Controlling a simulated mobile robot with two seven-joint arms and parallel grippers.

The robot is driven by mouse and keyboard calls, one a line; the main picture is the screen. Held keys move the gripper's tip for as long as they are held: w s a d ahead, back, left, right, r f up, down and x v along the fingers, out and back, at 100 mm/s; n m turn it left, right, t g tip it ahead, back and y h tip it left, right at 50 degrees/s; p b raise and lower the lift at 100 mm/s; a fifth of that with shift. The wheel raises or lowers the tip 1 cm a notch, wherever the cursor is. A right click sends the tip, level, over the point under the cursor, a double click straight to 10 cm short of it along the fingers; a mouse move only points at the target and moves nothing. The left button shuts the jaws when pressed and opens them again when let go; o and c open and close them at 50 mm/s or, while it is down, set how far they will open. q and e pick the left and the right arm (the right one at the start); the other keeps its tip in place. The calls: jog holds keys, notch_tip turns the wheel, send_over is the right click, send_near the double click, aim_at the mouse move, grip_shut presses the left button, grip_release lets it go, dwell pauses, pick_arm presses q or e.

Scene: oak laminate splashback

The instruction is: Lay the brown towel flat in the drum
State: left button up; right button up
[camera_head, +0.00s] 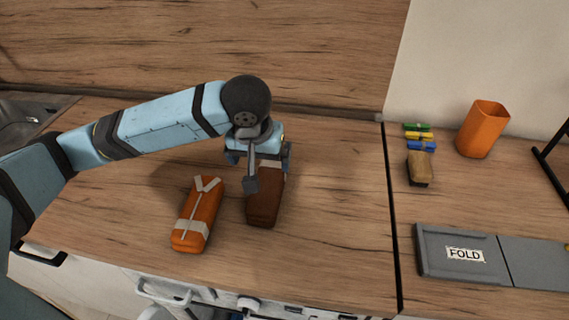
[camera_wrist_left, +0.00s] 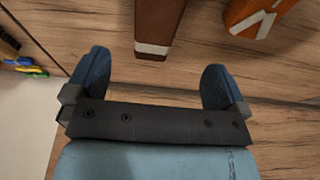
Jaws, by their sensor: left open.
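The brown towel (camera_head: 264,208) is a folded dark-brown bundle with a pale band, lying on the wooden counter. It also shows in the left wrist view (camera_wrist_left: 158,24), its banded end nearest the gripper. My left gripper (camera_head: 258,158) is open above the far end of the brown towel, and its arm hides part of it. In the left wrist view the two blue fingers (camera_wrist_left: 156,60) are apart with nothing between them; the towel's end lies just ahead of the gap. I cannot make out the drum.
An orange bundle with grey straps (camera_head: 194,222) lies just left of the brown towel. On the right are an orange cup (camera_head: 482,129), a brush-like block (camera_head: 420,170), coloured clips (camera_head: 420,138) and a grey board labelled FOLD (camera_head: 490,267).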

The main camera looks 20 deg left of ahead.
aim_at(268, 180)
pick_arm(q)
jog(key=shift+w+a+f, duration=0.1)
jog(key=shift+w+f, duration=0.2)
jog(key=shift+w, duration=0.1)
jog(key=b+x, duration=0.1)
jog(key=x, duration=0.6)
jog(key=shift+s, duration=0.2)
jog(key=b+x, duration=0.1)
jog(key=x, duration=0.4)
jog(key=shift+w+f, duration=0.3)
jog(key=shift+d, duration=0.2)
jog(key=c, duration=1.2)
pick_arm(e)
jog(key=shift+w+a+f, duration=0.1)
jog(key=shift+w+f, duration=0.15)
jog(key=shift+f, duration=0.3)
pick_arm(q)
jog(key=shift+r, duration=0.1)
notch_tip(268, 180, up, 19)
jog(key=shift+f+p, duration=0.1)
jog(key=shift+p, duration=1.1)
jog(key=shift+r, duration=0.55)
pick_arm(e)
jog(key=shift+s+r, duration=0.15)
jog(key=shift+r, duration=0.6)
